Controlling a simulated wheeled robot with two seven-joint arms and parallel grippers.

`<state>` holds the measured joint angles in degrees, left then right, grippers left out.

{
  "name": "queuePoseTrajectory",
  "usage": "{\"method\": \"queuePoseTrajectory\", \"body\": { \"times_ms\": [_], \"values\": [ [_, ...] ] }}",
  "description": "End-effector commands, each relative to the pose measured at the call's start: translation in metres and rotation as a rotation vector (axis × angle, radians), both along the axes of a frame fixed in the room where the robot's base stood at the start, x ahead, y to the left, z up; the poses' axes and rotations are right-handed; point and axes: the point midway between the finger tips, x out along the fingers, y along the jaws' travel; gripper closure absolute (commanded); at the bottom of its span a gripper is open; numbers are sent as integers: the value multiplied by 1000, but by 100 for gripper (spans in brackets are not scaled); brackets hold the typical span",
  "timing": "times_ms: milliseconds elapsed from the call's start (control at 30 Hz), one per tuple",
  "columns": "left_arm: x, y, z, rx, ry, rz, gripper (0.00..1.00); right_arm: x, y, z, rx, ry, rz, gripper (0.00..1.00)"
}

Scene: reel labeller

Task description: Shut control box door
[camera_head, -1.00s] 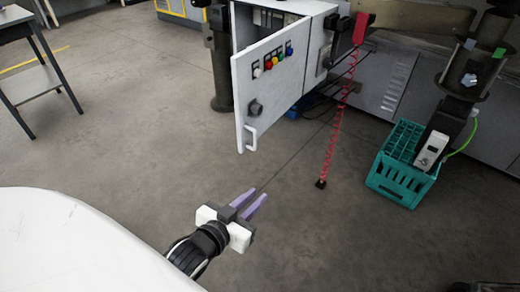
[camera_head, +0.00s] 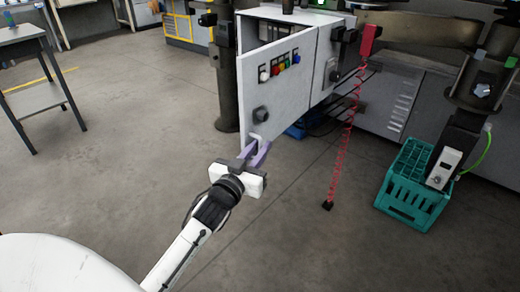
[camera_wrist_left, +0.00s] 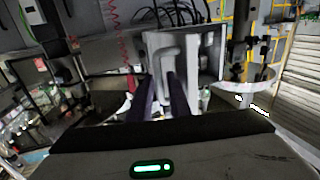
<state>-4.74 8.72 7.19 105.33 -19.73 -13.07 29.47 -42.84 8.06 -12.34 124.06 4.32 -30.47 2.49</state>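The control box door (camera_head: 290,100) stands open in the head view, swung out from the grey control box (camera_head: 331,55). Its face carries several coloured buttons, a dark round knob and a pale handle (camera_head: 257,141) near the lower free corner. My left gripper (camera_head: 258,154) is at that handle, its purple fingers apart and partly covering it. In the left wrist view the handle (camera_wrist_left: 158,62) shows ahead of the gap between the dark fingertips (camera_wrist_left: 161,88). I cannot tell whether they touch it. My right gripper is not in view.
A teal crate (camera_head: 409,190) stands on the floor at right, and a red coiled cable (camera_head: 344,150) hangs between it and the box. A dark table (camera_head: 30,85) stands at far left. The floor left of the door is clear.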

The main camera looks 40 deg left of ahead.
Motion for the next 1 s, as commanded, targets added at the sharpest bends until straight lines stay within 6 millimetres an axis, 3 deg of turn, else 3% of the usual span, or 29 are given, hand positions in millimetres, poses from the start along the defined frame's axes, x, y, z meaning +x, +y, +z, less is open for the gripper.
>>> {"method": "queuePoseTrajectory", "body": {
  "times_ms": [333,433,767,1000],
  "values": [
    [5,1,0,1,1,0,83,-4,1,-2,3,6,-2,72],
    [5,1,0,1,1,0,100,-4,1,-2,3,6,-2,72],
    [4,2,0,2,2,-3,100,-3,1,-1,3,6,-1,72],
    [0,21,1,7,4,-33,100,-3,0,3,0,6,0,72]
  ]
}}
